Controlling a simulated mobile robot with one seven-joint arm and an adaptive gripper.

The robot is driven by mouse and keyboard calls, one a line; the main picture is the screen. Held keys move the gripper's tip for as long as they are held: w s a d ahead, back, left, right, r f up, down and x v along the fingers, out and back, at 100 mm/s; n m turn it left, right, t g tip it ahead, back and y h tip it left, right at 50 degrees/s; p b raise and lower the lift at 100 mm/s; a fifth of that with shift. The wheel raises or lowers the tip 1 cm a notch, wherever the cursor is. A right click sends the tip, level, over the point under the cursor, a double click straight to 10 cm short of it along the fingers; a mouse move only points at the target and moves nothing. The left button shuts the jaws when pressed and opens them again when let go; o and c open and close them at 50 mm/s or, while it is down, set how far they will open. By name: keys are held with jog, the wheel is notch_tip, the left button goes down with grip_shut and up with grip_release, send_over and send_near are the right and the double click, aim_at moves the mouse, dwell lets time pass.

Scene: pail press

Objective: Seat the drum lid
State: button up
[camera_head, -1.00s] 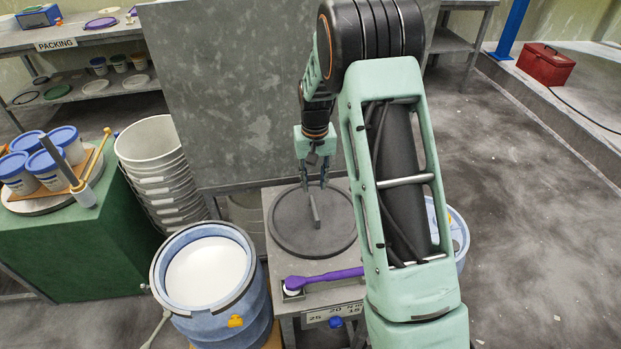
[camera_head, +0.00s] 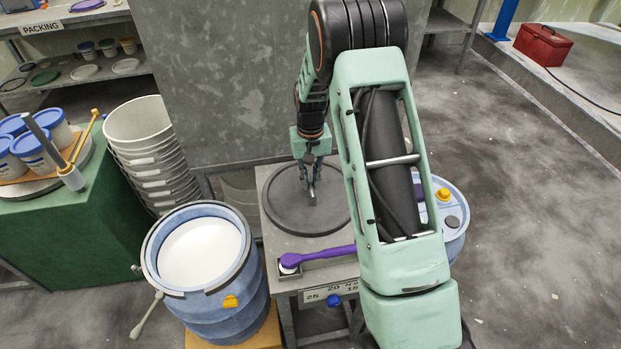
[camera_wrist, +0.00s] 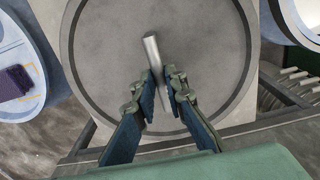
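The drum lid (camera_head: 284,209) is a dark grey disc with a raised rim and a bar handle. It lies flat on the grey stand (camera_head: 270,237). My gripper (camera_head: 311,186) is low over the lid's middle. In the wrist view, my gripper's fingertips (camera_wrist: 160,76) are drawn close on both sides of the bar handle (camera_wrist: 151,48) and appear shut on it. The handle's lower part is partly hidden between the fingers. The blue drum (camera_head: 215,325) stands open at the left of the stand, with white contents (camera_head: 201,250) inside its rim. A yellow fitting (camera_head: 231,301) is on its side.
A purple-handled tool (camera_head: 325,254) lies along the stand's front. A second blue drum (camera_head: 455,217) is partly behind my arm. Nested white pails (camera_head: 150,165) and a green bench with lidded tubs (camera_head: 35,150) stand left. A grey panel (camera_head: 230,90) rises behind. Floor at right is clear.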

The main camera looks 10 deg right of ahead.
aim_at(310, 184)
grip_shut()
jog(key=shift+r, duration=0.1)
jog(key=shift+r+p, duration=1.8)
jog(key=shift+r, duration=1.3)
